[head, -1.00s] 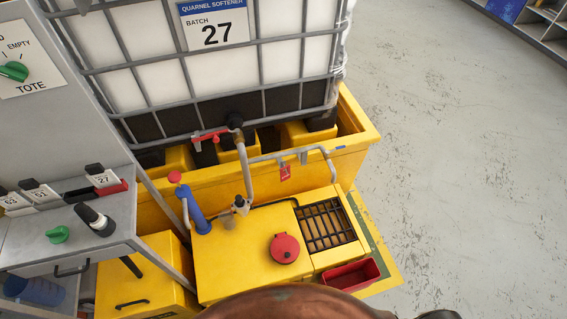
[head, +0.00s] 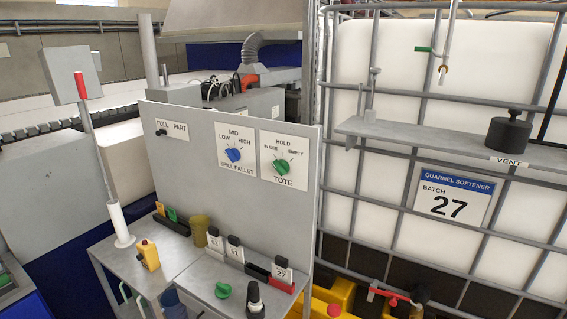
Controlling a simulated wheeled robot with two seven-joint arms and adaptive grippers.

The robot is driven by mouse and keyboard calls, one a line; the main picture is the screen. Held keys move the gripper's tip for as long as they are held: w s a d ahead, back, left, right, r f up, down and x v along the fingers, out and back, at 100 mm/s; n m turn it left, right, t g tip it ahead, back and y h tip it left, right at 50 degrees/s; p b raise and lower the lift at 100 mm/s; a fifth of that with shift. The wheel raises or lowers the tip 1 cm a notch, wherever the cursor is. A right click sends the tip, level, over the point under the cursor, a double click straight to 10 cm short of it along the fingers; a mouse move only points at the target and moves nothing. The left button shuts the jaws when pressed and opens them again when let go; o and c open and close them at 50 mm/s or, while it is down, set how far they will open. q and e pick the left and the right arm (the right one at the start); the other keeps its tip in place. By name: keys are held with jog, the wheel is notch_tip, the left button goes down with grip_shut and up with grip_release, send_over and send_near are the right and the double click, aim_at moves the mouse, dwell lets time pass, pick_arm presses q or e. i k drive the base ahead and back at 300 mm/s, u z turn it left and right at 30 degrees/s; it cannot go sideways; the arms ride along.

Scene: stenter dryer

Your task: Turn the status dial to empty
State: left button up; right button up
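The green tote dial (head: 282,167) is on a white plate (head: 284,183) marked IN USE, HOLD and EMPTY, with TOTE below. The plate is fixed to the right part of an upright grey panel (head: 190,175). HOLD is at the top, IN USE at the left and EMPTY at the right. The knob is too small to tell surely which mark it points at. A blue spill pallet dial (head: 233,155) marked LOW, MID and HIGH is just left of it. Neither of my grippers shows in the head view.
A grey bench (head: 205,278) stands below the panel with numbered tags, a loose green knob (head: 223,290) and a black-handled item (head: 254,297). A caged white tote (head: 380,200) labelled batch 27 stands at the right. A shelf (head: 400,135) with a black weight (head: 508,131) crosses it.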

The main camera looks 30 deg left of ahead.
aim_at(282, 167)
jog(key=k, duration=0.95)
jog(key=u, duration=1.3)
jog(key=i, duration=0.9)
jog(key=z, duration=0.1)
